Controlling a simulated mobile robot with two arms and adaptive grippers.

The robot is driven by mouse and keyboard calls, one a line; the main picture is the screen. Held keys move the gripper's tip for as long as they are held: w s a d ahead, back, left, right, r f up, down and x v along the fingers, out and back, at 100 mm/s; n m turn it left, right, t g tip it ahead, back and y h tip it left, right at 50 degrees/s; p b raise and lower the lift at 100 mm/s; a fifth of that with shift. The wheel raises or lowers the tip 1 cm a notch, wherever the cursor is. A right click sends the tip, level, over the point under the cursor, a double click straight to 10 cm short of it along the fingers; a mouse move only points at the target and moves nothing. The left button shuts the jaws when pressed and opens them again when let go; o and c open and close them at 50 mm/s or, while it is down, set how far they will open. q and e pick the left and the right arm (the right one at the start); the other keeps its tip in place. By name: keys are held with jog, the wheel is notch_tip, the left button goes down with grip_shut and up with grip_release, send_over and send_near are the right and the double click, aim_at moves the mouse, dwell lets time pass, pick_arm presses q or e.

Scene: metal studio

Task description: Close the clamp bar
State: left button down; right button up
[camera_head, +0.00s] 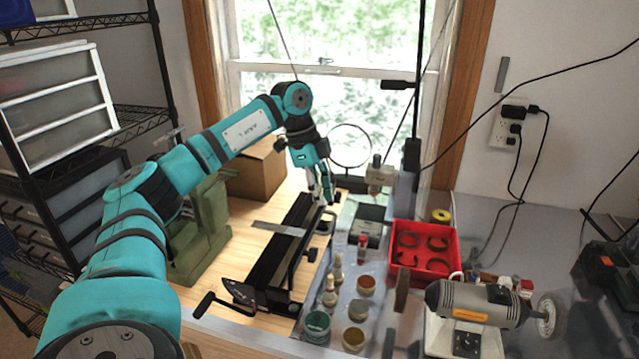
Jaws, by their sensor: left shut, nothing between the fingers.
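A long black clamp fixture (270,268) lies on the wooden bench, running from the front toward the window. A thin dark clamp bar (300,246) runs along its right side; I cannot tell its exact angle to the base. A flat metal strip (278,228) lies across the fixture from the left. My left gripper (326,198) points down at the far end of the fixture, close to the bar's far end. It is shut and holds nothing. I cannot tell whether its fingertips touch the bar. My right gripper is not in view.
A cardboard box (257,170) and a green machine (203,228) stand left of the fixture. Several small jars, a red tray (424,249) and a bench grinder (470,300) crowd the right. A ring magnifier (350,146) stands close behind my left gripper.

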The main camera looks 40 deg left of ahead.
aim_at(331, 224)
pick_arm(q)
jog(key=shift+p+x, duration=0.35)
jog(key=shift+x, duration=2.4)
